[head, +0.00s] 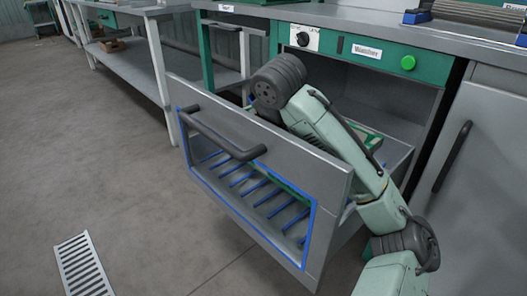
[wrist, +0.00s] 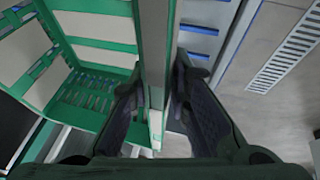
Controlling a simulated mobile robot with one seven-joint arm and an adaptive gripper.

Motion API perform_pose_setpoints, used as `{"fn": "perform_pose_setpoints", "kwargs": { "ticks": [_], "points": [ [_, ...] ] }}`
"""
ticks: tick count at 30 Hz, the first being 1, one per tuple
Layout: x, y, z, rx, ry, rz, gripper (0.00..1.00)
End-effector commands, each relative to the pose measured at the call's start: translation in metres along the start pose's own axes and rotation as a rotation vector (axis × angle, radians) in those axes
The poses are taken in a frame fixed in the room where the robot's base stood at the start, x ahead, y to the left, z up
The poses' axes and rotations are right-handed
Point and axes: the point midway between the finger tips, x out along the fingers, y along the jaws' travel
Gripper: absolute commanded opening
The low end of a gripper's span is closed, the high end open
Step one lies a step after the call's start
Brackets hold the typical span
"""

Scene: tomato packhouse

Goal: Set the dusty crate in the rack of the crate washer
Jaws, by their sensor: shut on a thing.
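The dusty crate is green with pale, dusty-looking panels; it fills the left of the wrist view (wrist: 92,97). In the head view only a bit of its green rim (head: 368,138) shows behind my arm. My gripper (wrist: 154,98) is shut on the crate's wall, one finger on each side. In the head view the gripper is hidden behind the drawer front. The washer's pulled-out drawer (head: 325,170) has a blue-framed window, through which the rack's blue bars (head: 268,196) show. The crate is inside the drawer; I cannot tell whether it rests on the bars.
The washer's green panel (head: 430,62) has a dial and a green button above the open bay. A grey door with a black handle (head: 452,157) stands at right. A workbench (head: 135,65) is at back left. A floor drain (head: 82,265) lies in open floor.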

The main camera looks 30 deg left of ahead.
Motion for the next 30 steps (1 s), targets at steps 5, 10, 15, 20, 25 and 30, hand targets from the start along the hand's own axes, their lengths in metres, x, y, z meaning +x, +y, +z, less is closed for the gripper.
{"fn": "perform_pose_setpoints", "kwargs": {
  "ticks": [5,10,15,20,25,30],
  "points": [
    [0.0021,-0.0003,0.0009,0.000,0.001,0.002,0.00],
    [0.0045,-0.0009,0.0018,0.000,0.001,0.002,0.00],
    [0.0068,-0.0015,0.0028,0.000,0.001,0.002,0.00],
    [0.0067,-0.0015,0.0028,0.000,0.001,0.002,0.26],
    [0.0069,-0.0017,0.0028,0.000,0.001,0.001,0.37],
    [0.0070,-0.0018,0.0029,0.000,0.000,0.000,0.41]
  ]
}}
